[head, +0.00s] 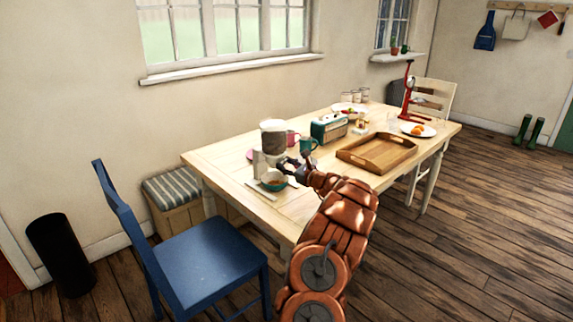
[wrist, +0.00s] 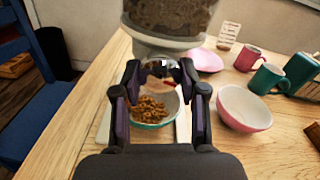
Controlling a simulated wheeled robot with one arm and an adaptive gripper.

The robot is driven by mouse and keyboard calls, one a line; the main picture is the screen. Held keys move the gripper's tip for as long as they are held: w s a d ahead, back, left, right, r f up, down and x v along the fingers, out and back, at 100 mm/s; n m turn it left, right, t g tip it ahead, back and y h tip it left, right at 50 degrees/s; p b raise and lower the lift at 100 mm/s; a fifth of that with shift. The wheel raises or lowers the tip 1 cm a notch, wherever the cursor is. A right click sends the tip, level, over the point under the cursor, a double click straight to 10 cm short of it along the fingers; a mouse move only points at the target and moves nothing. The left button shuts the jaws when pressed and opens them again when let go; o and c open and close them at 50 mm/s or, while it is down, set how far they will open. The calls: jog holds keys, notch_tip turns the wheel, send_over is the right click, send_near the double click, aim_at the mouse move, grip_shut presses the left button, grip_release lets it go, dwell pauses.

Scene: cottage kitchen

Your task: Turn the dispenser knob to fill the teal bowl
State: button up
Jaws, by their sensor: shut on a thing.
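The dispenser (head: 273,142) stands on the near left part of the table, and its clear hopper (wrist: 170,18) with brown contents fills the top of the wrist view. My gripper (wrist: 160,72) is at the dispenser's front, its two fingers shut on the shiny round knob (wrist: 160,68) below the hopper. In the head view my gripper (head: 290,165) reaches in from the right, and the knob is too small to tell. The teal bowl (head: 274,186) stands below the knob. In the wrist view the teal bowl (wrist: 153,126) holds a heap of brown pieces, partly framed by my fingers.
A pink-and-white bowl (wrist: 245,108), a teal mug (wrist: 267,80), a pink mug (wrist: 246,59) and a pink plate (wrist: 206,61) stand close on the right. A wooden tray (head: 376,154) lies farther right. A blue chair (head: 210,262) stands at the table's near left.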

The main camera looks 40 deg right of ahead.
jog(key=shift+m+p, duration=0.3)
jog(key=shift+m, duration=1.3)
jog(key=o, duration=1.2)
jog(key=shift+c, duration=0.2)
jog(key=shift+s, duration=0.1)
jog(key=s, duration=1.1)
jog(key=shift+s, duration=0.4)
